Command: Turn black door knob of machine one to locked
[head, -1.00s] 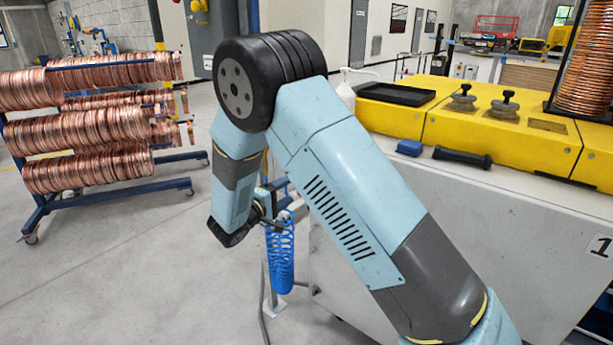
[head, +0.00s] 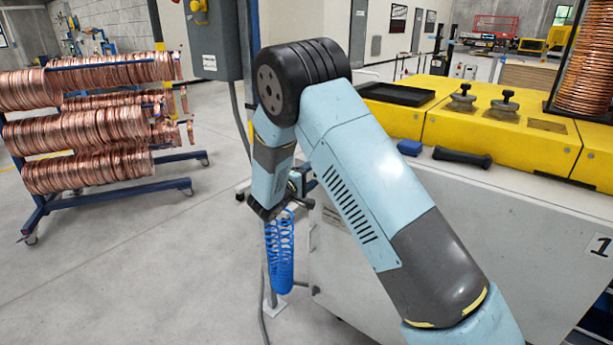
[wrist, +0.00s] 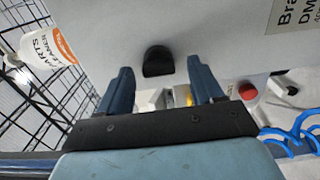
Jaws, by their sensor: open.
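Machine one is the white cabinet (head: 440,240) with a yellow top and a "1" label, on the right in the head view. In the wrist view a black knob (wrist: 158,61) stands out from a pale panel (wrist: 200,30), probably the door knob. My gripper (wrist: 161,80) is open, its two blue fingers apart on the left and right of the knob's line. The knob shows beyond and between the fingertips; I see no contact. In the head view my gripper (head: 298,190) is small and partly hidden by my arm near the cabinet's left end. The knob is hidden there.
A blue coiled hose (head: 280,255) hangs below my gripper; its coils (wrist: 295,135) also show at right in the wrist view. A red button (wrist: 247,91) is near the knob. A white bottle (wrist: 45,50) and wire mesh are at left. A copper coil rack (head: 90,130) stands left.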

